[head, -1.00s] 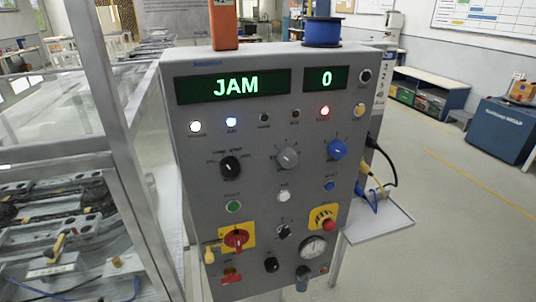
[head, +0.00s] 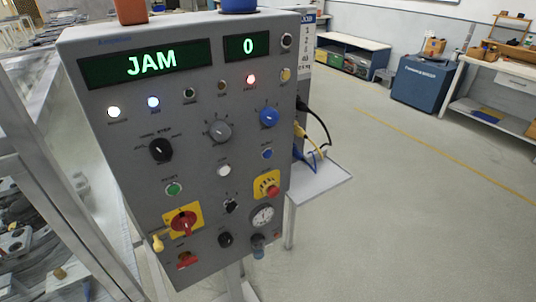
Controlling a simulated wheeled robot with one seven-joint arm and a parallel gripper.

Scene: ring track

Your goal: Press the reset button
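A grey control panel (head: 200,118) stands upright on a post, facing me. Its green displays read JAM (head: 151,63) and 0 (head: 247,46). Three push buttons sit around its middle: a green one (head: 173,189), a white one (head: 223,171) and a blue one (head: 267,154). The small label above the green button looks like RESET, but the print is blurred. The white indicator lamp (head: 114,112), the blue lamp (head: 153,102) and the red lamp (head: 250,79) are lit. My gripper is not in view.
A red rotary switch (head: 183,222) on a yellow plate and a red emergency stop (head: 272,191) sit low on the panel. A side shelf (head: 318,183) with cables juts out right. A metal-framed enclosure (head: 50,170) stands left. The floor at right is clear.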

